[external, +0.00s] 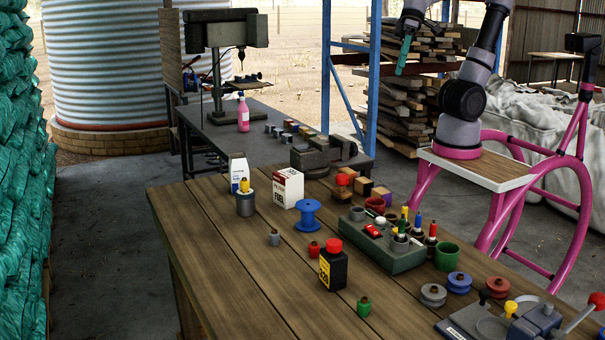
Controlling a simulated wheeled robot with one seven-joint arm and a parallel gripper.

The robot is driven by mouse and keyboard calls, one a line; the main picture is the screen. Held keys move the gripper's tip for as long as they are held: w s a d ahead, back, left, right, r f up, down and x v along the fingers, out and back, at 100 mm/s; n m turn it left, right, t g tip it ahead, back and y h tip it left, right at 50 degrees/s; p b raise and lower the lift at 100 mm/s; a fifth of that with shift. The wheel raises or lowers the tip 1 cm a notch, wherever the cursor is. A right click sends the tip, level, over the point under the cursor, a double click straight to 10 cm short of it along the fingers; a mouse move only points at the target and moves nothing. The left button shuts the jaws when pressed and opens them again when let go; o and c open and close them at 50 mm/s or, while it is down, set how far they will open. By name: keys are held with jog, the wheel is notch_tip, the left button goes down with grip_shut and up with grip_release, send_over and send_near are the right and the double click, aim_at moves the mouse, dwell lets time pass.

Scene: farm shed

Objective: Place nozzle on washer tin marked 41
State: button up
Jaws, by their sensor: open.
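No marking 41 is readable in this view. Three low round tin-like pieces, grey (433,295), blue (459,282) and red (498,287), sit at the right of the wooden table; I cannot tell which is the washer tin. Small nozzle-like pieces stand apart on the table: grey (274,237), red (314,249) and green (364,306). I cannot tell which is the nozzle. My gripper (402,70), with teal finger parts, hangs high at the top, beyond the table's far side, clear of every object. It is open and appears empty.
A grey-green holder (384,252) with coloured-topped items stands mid-right. A black bottle (333,266), blue spool (308,216), fuel box (288,187) and grey cup (245,205) stand left of it. A lever device (535,323) fills the near right corner. The table's left front is bare.

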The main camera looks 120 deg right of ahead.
jog(key=s+n+t+h, duration=0.1)
jog(key=s+n, duration=0.2)
jog(key=s, duration=0.4)
jog(key=shift+f+t, duration=0.3)
jog(key=shift+f, duration=0.05)
